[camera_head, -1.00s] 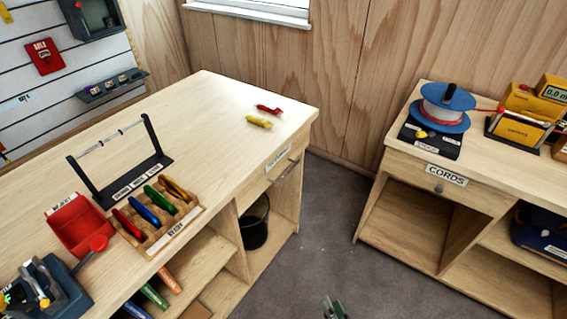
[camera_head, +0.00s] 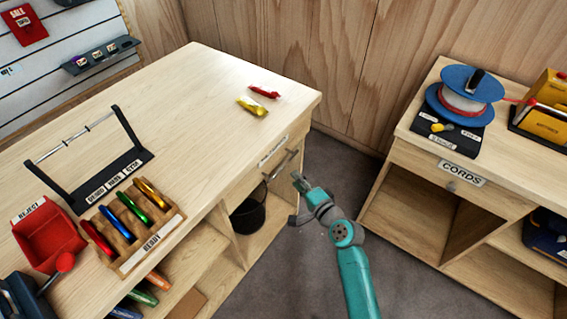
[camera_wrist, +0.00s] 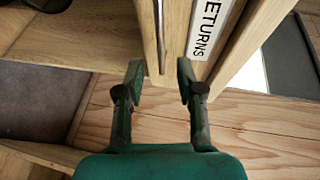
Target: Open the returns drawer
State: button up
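The returns drawer (camera_head: 262,172) is in the front of the left wooden bench, under its right end, and looks shut. Its label reads RETURNS in the wrist view (camera_wrist: 209,32). A thin metal bar handle (camera_head: 281,165) is on the drawer front; in the wrist view the bar (camera_wrist: 161,38) runs down between my fingertips' lines. My gripper (camera_head: 297,184) is just in front of the handle, at the end of my teal arm. In the wrist view my gripper (camera_wrist: 159,72) is open, fingers on either side of the bar's end. Whether they touch it I cannot tell.
A black bin (camera_head: 249,212) stands in the open space below the drawer. The cords bench (camera_head: 400,152) is on the right, with grey floor between. Red and yellow items (camera_head: 252,106), a carabiner rack (camera_head: 161,239) and a red reject tray (camera_head: 45,240) are on the left bench.

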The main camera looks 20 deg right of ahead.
aim_at(284, 165)
jog(key=x, duration=0.9)
grip_shut()
